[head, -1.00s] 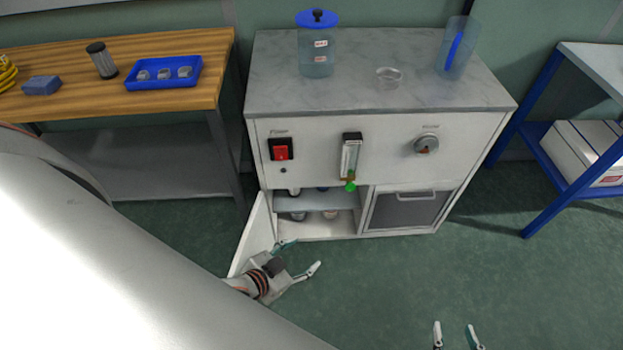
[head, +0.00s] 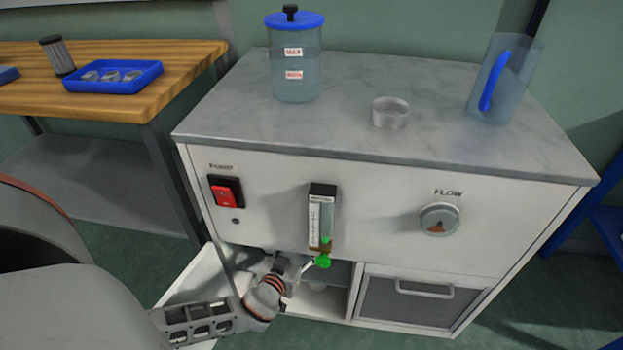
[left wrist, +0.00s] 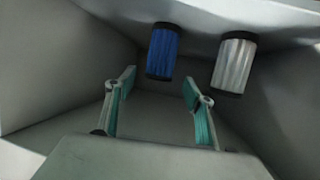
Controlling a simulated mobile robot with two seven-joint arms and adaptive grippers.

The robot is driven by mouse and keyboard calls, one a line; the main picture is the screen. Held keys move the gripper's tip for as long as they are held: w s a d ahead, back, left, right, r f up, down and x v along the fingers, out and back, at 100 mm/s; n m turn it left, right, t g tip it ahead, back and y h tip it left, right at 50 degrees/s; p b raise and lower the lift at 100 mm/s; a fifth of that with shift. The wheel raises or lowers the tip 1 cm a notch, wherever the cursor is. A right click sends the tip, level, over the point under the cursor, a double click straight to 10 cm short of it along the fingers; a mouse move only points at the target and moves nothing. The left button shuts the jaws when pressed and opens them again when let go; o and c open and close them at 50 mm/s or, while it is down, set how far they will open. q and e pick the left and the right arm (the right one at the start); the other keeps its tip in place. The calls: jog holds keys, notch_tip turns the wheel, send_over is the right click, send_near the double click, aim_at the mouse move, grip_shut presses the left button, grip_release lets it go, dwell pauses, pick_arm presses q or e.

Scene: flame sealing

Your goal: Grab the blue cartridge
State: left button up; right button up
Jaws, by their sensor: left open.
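The blue cartridge (left wrist: 162,52), a cylinder with dark ends, shows in the left wrist view inside the cabinet compartment. A white ribbed cartridge (left wrist: 235,63) is to its right, with a gap between them. My left gripper (left wrist: 159,84) is open and empty, its fingers pointing toward the blue cartridge with a gap left between. In the head view my left gripper (head: 290,266) reaches into the open compartment below the flow meter. The blue cartridge cannot be made out in the head view. My right gripper is not in view.
The cabinet door (head: 195,280) stands open at left, close to my left arm. The flow meter (head: 320,222) with its green knob hangs just above my gripper. A drawer (head: 415,300) is to the right. On the worktop stand a lidded jar (head: 296,70), a dish (head: 390,113) and a pitcher (head: 515,80).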

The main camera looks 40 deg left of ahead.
pick_arm(q)
jog(key=shift+b+x, duration=0.3)
jog(key=shift+x, duration=1.15)
jog(key=x, duration=0.3)
jog(key=shift+s+f+b, duration=0.1)
jog(key=shift+f+b, duration=0.25)
jog(key=shift+b, duration=0.05)
jog(key=shift+w+a, duration=0.15)
jog(key=shift+w, duration=0.4)
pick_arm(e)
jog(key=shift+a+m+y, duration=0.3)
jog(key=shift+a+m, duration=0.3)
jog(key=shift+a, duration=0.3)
pick_arm(q)
jog(key=c, duration=1.2)
